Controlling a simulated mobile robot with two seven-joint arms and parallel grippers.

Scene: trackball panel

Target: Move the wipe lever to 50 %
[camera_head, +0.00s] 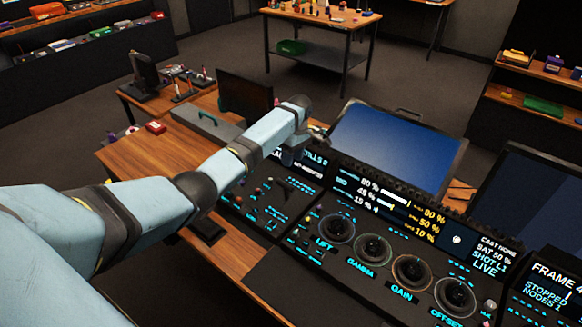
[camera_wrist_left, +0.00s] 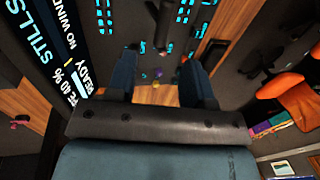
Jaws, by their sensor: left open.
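The wipe lever cannot be picked out for certain; a dark upright stick (camera_wrist_left: 164,22) in the left wrist view, ahead of the fingers, may be it. The readout (camera_wrist_left: 68,88) at the left of that view shows "40 %" and "READY", partly cut off. My right gripper is not in view.
Right of that panel stands a panel with several large dials (camera_head: 373,249) and percentage readouts. A blue-lit monitor (camera_head: 397,145) stands behind it. A wooden desk (camera_head: 150,160) lies left of my arm, with a small red box (camera_head: 155,127) and a grey case (camera_head: 205,125).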

